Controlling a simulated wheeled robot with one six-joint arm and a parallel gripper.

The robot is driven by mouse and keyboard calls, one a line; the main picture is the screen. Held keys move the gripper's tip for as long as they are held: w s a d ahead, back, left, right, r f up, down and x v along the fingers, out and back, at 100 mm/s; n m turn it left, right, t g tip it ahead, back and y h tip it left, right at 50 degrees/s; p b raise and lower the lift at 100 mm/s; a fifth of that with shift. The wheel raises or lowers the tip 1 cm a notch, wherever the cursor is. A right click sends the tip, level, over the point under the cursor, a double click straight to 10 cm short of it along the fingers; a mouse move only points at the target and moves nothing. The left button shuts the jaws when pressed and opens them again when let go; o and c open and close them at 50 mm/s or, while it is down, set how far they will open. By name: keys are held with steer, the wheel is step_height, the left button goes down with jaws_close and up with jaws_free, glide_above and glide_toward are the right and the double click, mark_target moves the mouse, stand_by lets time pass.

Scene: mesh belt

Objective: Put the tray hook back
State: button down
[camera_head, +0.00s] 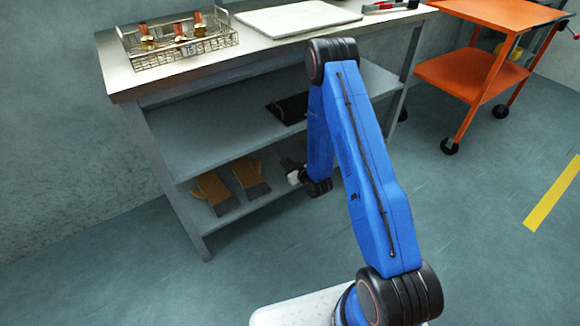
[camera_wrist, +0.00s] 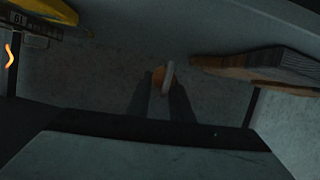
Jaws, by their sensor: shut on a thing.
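My gripper (camera_head: 294,177) is low at the front of the bench, beside its lower shelf. In the wrist view its two dark fingers (camera_wrist: 161,85) are shut on a small orange and pale piece (camera_wrist: 167,78). Only a little of this piece shows. I cannot tell for sure that it is the tray hook, as its shape is unclear in the dim light. In the head view my blue arm hides part of the space around the gripper. A thin curved orange thing (camera_wrist: 9,56) is at the left edge of the wrist view, apart from my fingers.
The bench (camera_head: 128,83) holds a wire basket (camera_head: 190,50) and a white board (camera_head: 297,18). Gloves (camera_head: 228,187) lie on its lower shelf, left of my gripper. A dark flat thing (camera_head: 287,108) lies on the shelf above. An orange cart (camera_head: 460,75) stands right; open floor lies between.

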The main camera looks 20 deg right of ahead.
glide_above(280, 167)
steer(key=shift+a+f, duration=0.1)
steer(key=shift+f, duration=0.35)
steer(key=shift+w+f, duration=0.15)
steer(key=shift+f, duration=1.75)
steer(key=c, duration=1.5)
jaws_free()
